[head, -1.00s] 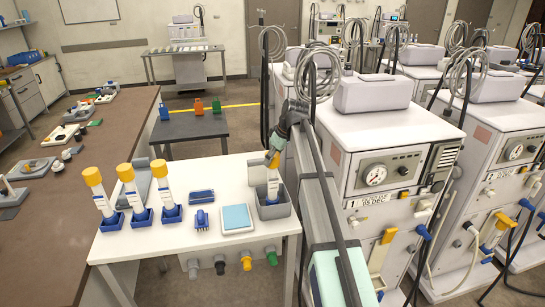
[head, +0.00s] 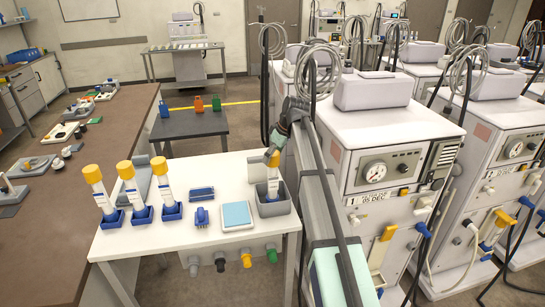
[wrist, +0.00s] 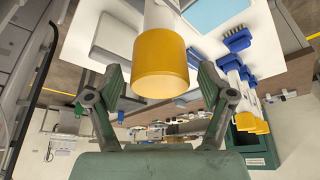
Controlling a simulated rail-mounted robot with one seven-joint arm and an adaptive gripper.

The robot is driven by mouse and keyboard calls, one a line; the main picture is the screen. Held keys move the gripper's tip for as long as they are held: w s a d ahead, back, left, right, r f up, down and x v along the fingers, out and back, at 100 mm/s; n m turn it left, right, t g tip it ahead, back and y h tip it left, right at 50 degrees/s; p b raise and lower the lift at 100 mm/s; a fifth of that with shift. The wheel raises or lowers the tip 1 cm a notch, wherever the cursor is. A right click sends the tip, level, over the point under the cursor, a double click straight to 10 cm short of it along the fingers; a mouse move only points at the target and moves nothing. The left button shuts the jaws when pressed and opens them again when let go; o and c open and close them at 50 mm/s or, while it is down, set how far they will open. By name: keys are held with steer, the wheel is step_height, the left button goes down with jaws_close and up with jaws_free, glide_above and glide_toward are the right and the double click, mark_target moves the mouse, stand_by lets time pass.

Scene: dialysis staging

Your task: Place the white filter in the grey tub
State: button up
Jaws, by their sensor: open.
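A white filter (head: 273,184) with a yellow cap stands about upright in the grey tub (head: 274,209) at the right end of the white table. My gripper (head: 273,154) is at the cap, coming in from above right. In the wrist view, my gripper (wrist: 160,72) is open, with one finger on each side of the yellow cap (wrist: 160,63) and a gap at each side. The filter's white body (wrist: 162,14) runs down into the tub. Its lower end is hidden by the tub wall. Three more yellow-capped white filters (head: 133,193) stand in blue holders at the left.
A blue-topped pad (head: 236,215), a small blue brush-like piece (head: 202,217) and a dark blue tray (head: 201,193) lie between the holders and the tub. A grey block (head: 160,183) stands behind the filters. A white dialysis machine (head: 375,160) stands close on the right.

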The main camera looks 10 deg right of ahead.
steer(key=b+v, duration=0.3)
steer(key=v, duration=0.8)
steer(key=shift+r, duration=0.2)
steer(key=s+a+f+m+g+h, duration=0.15)
steer(key=s+f, duration=0.45)
steer(key=f, duration=0.6)
steer(key=s+f+m, duration=0.3)
steer(key=s+f, duration=0.2)
steer(key=f, duration=0.8)
steer(key=s+a+f+m+g+h, duration=0.15)
steer(key=s+f, duration=0.45)
steer(key=f, duration=0.6)
steer(key=s+f+m+g, duration=0.1)
steer(key=s+f+g, duration=0.1)
steer(key=s+f, duration=0.8)
steer(key=s+f+m+g, duration=0.1)
steer(key=s+f+g, duration=0.1)
steer(key=s+f, duration=0.8)
steer(key=s+f+m+g, duration=0.1)
steer(key=s+f, duration=0.9)
steer(key=s, duration=1.3)
steer(key=shift+f+g, duration=0.25)
steer(key=shift+g, duration=0.65)
steer(key=shift+s+a, duration=0.1)
steer(key=shift+a, duration=0.05)
